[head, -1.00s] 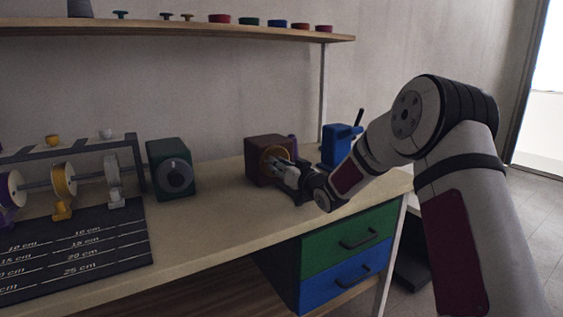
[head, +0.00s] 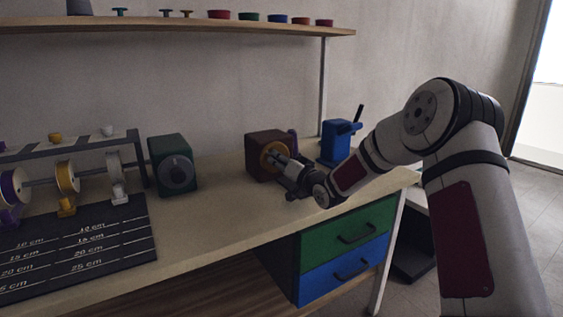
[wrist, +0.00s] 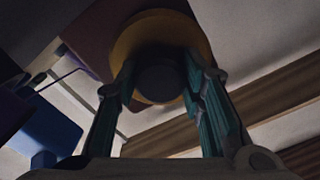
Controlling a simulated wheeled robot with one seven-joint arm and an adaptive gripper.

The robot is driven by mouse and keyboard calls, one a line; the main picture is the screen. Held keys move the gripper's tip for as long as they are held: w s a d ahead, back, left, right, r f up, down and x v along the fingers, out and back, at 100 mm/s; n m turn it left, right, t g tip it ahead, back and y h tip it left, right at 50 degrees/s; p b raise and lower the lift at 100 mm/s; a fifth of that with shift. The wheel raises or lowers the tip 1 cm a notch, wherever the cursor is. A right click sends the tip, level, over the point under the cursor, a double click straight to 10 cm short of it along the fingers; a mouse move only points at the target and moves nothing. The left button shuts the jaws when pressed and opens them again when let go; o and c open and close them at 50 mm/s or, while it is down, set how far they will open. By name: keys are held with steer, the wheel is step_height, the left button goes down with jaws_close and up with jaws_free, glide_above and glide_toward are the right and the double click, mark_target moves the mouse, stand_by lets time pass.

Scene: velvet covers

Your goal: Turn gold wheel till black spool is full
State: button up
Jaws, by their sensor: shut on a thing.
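The gold wheel (head: 267,156) is on the front of a dark red box (head: 253,165) on the bench. In the wrist view the wheel (wrist: 135,38) fills the top middle, with a dark round hub (wrist: 158,82) in front of it. My gripper (head: 285,162) is at the wheel, its fingers closed on it; in the wrist view the fingertips (wrist: 161,62) reach up on either side of the hub. I cannot make out a black spool on the box or how full any such spool is; my gripper and the box hide part of that area.
A blue device (head: 335,141) with a handle stands right of the red box. A dark green box (head: 170,150) with a grey dial stands left, beside a rack with ribbon spools (head: 66,177) and a black measuring board (head: 110,245). A shelf (head: 180,24) runs above.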

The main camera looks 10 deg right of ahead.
steer(key=shift+f, duration=0.1)
steer(key=o, duration=1.1)
steer(key=shift+o, duration=0.2)
steer(key=shift+s, duration=0.1)
steer(key=shift+s+d, duration=0.15)
steer(key=shift+s, duration=0.15)
steer(key=v, duration=1.1)
steer(key=shift+s, duration=0.1)
